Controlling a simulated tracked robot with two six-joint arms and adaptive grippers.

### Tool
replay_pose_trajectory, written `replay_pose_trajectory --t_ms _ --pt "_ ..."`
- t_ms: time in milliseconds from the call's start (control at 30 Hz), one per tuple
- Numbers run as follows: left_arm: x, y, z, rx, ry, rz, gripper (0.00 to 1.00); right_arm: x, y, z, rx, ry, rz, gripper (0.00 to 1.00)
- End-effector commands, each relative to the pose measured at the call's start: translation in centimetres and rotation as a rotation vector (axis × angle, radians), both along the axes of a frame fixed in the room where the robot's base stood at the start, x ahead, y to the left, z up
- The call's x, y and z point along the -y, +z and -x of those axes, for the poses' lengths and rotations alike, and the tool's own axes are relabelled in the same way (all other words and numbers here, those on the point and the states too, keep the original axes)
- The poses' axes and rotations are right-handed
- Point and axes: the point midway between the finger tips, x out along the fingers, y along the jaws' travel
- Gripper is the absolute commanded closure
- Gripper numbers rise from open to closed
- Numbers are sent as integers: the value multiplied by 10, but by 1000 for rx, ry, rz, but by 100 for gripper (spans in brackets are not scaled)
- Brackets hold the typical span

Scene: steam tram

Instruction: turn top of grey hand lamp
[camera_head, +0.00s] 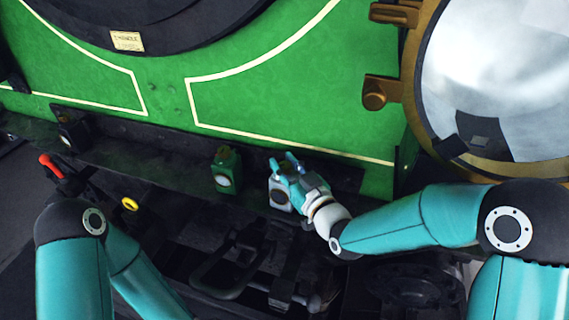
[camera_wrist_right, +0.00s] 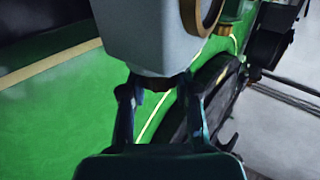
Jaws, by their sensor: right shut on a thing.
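The grey hand lamp (camera_head: 280,196) stands on the dark ledge in front of the green tram panel, right of centre in the head view. Its pale box body (camera_wrist_right: 145,35) fills the top of the right wrist view, with a round brass-rimmed lens on its side. My right gripper (camera_head: 288,165) is at the lamp's top and hides part of it. In the right wrist view, the fingers of my right gripper (camera_wrist_right: 156,88) are closed on the dark top piece of the lamp. My left arm shows at the lower left, but its gripper is not in view.
A green hand lamp (camera_head: 227,172) stands close to the left of the grey one. A dark lamp (camera_head: 72,130) is on the ledge's far left. A large brass-rimmed round glass (camera_head: 490,80) is at the upper right. Dark coupling gear (camera_head: 235,270) lies below the ledge.

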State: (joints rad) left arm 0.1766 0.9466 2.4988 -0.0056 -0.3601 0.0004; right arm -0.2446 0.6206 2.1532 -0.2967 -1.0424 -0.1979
Motion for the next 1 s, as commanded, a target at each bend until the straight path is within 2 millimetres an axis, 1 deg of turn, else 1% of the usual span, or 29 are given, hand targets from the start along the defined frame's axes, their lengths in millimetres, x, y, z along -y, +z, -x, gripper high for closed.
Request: replay_pose_trajectory --t_ms 133,267,467,600,700,833,1000 --pt "0 -2 0 0 0 0 60 0 0 0 1 -4 -1 100" --pt "0 -9 0 0 0 0 60 -1 -2 0 1 -22 -2 100" --pt "0 -31 0 0 0 0 60 -2 -5 1 3 -101 -3 100" --pt "0 -50 0 0 0 0 60 -3 -5 1 4 -192 -3 100" --pt "0 -60 0 0 0 0 60 -4 -4 1 4 -269 -3 100" --pt "0 -66 0 0 0 0 60 -5 -1 1 3 -376 -2 100" --pt "0 -68 0 0 0 0 60 -4 0 1 1 -506 1 100"
